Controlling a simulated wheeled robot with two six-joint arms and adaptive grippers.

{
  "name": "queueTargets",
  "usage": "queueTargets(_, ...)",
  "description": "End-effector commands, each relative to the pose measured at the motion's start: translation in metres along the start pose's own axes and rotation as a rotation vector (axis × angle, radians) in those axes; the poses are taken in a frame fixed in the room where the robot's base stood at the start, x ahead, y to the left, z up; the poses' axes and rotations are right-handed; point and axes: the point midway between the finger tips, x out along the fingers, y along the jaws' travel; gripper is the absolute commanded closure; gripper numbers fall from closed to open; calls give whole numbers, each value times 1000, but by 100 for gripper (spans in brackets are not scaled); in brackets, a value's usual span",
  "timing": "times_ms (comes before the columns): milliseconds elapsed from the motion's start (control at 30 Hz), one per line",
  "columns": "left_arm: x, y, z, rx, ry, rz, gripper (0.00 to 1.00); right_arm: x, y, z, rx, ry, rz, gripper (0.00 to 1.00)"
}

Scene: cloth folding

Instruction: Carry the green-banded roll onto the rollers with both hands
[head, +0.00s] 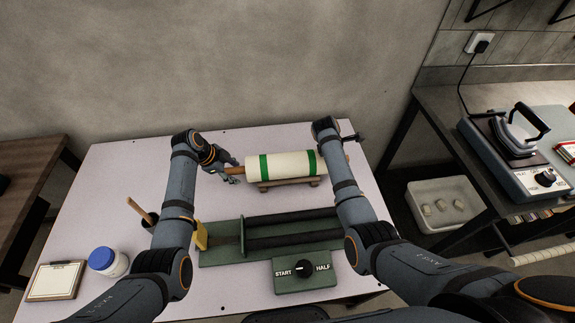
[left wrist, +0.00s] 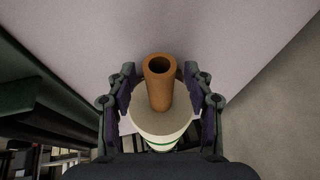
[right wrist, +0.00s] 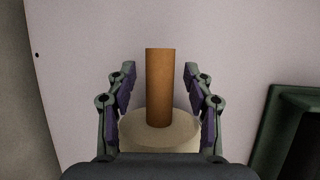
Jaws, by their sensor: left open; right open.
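The cream roll (head: 274,167) with green bands near both ends lies on a low wooden cradle (head: 288,184) at the back of the table. A brown core sticks out of each end. My left gripper (head: 234,175) is open around the left core end (left wrist: 159,85), with a finger on either side. My right gripper (right wrist: 159,90) is open around the right core end (right wrist: 159,85); in the head view my right arm partly hides that end. The dark rollers (head: 290,220) lie in a green frame (head: 222,257) in front of the roll.
A control box (head: 303,275) marked START and HALF stands before the rollers. A blue-lidded jar (head: 108,261), a clipboard (head: 55,281) and a wooden stick in a holder (head: 142,212) are at the left. The table (head: 120,165) is bare at the back left.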

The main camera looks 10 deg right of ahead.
Motion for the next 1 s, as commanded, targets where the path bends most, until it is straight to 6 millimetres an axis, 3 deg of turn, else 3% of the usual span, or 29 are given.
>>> queueTargets(67, 0, 0, 0, 0, 0, 0, 48, 0, 0, 0, 0, 0, 0, 48)
queueTargets(467, 0, 0, 0, 0, 0, 0, 100, 0, 0, 0, 0, 0, 0, 100)
queueTargets(1000, -3, -2, -1, 0, 1, -3, 100, -3, 1, 1, 1, -1, 2, 100)
